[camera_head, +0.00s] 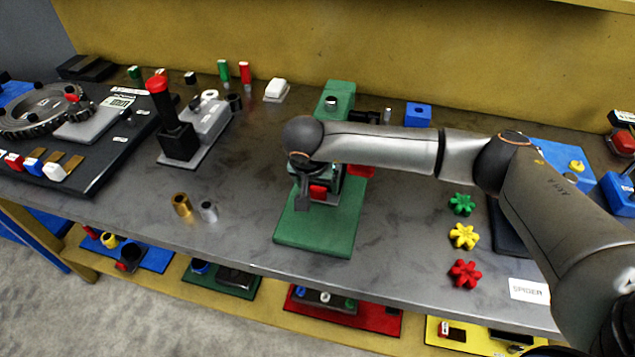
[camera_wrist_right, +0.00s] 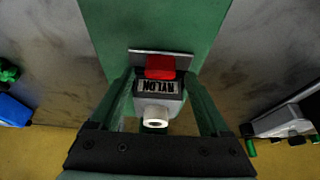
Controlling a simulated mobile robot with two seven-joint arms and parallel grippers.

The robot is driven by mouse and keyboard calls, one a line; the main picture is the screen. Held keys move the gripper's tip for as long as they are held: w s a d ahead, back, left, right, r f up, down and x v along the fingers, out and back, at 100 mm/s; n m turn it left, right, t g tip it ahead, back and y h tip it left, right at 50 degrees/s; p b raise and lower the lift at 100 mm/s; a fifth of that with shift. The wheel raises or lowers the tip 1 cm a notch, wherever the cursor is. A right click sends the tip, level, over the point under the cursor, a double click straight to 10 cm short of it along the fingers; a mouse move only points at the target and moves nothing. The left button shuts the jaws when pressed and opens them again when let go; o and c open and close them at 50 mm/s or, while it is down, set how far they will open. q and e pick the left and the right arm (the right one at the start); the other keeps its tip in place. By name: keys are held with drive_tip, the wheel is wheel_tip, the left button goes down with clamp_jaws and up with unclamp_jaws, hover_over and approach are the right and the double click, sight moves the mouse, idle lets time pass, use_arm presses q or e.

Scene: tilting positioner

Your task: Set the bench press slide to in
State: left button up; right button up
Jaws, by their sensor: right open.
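The green-based bench device (camera_head: 315,230) stands mid-table, and my right arm hides much of it. A red block (camera_head: 318,190) shows on it below my right wrist. In the right wrist view, a grey block (camera_wrist_right: 158,105) carries an upside-down NYLON label (camera_wrist_right: 157,87), with a red block (camera_wrist_right: 160,67) beyond it and a white round end (camera_wrist_right: 155,117) towards me. My right gripper (camera_wrist_right: 160,85) is open, its two fingers on either side of the grey block; I cannot tell whether they touch it. The slide's setting cannot be read. My left gripper is not in view.
A black device with a red-topped lever (camera_head: 157,86) stands to the left. Brass and grey cylinders (camera_head: 182,204) stand near the front edge. Green, yellow and red star knobs (camera_head: 464,236) lie to the right. The table between the cylinders and the green base is clear.

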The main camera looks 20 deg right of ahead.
drive_tip(key=shift+w+d+f, duration=0.1)
drive_tip(key=shift+f, duration=0.25)
drive_tip(key=shift+c, duration=0.3)
clamp_jaws()
idle(1.0)
